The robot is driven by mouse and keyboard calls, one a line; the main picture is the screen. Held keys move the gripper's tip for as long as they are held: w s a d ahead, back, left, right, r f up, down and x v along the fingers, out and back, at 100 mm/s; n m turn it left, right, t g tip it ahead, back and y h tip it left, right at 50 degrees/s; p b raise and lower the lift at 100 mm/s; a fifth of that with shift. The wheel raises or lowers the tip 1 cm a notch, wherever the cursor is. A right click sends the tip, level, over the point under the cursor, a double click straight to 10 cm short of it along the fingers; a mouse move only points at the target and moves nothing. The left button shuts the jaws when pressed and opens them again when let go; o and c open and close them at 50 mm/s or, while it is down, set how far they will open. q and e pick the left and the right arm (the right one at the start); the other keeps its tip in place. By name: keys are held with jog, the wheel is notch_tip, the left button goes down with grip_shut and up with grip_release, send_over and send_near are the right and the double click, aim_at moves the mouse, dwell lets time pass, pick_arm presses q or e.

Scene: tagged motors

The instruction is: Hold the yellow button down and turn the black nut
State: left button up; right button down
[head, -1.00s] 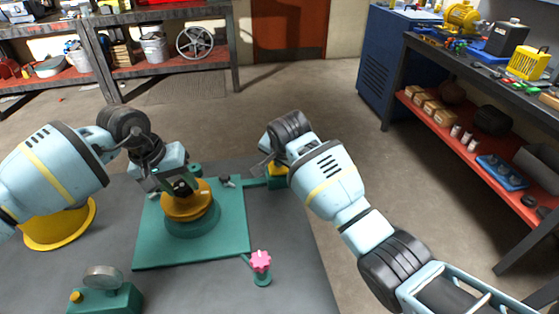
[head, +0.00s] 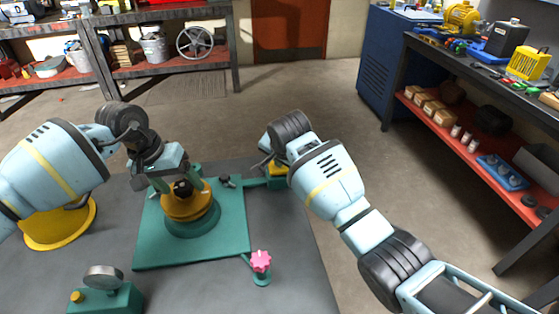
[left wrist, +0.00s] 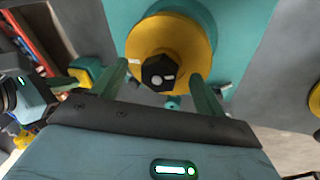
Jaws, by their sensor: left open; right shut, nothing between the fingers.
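The black nut (head: 182,188) sits on top of a yellow round hub (head: 186,207) on a teal base. My left gripper (head: 178,186) is open above the hub, with a finger on either side of the nut. The left wrist view shows the nut (left wrist: 158,72) between the spread fingers, with a gap on both sides. A yellow block-like button (head: 279,169) stands at the far right of the teal plate. My right gripper (head: 268,168) is shut and empty at this button, partly hidden by its wrist; I cannot tell whether it presses it.
The teal plate (head: 150,255) lies on a grey table. A pink knob (head: 260,261) stands at its right front corner. A teal gauge box (head: 105,298) with a small yellow button is at the front left. A yellow round base (head: 60,232) lies beneath my left arm.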

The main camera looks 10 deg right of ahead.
pick_arm(q)
jog(key=n, duration=0.2)
jog(key=n+t, duration=0.1)
jog(key=n, duration=0.1)
jog(key=n+y, duration=0.1)
jog(key=n, duration=0.2)
jog(key=shift+s+d+t, duration=0.15)
jog(key=shift+d+t, duration=0.1)
jog(key=shift+t, duration=0.05)
jog(key=n+y, duration=0.1)
jog(key=n, duration=0.2)
jog(key=shift+d+n+t, duration=0.1)
jog(key=shift+n+t, duration=0.2)
jog(key=shift+n, duration=0.1)
jog(key=n+y, duration=0.1)
jog(key=n, duration=0.3)
jog(key=shift+s, duration=0.1)
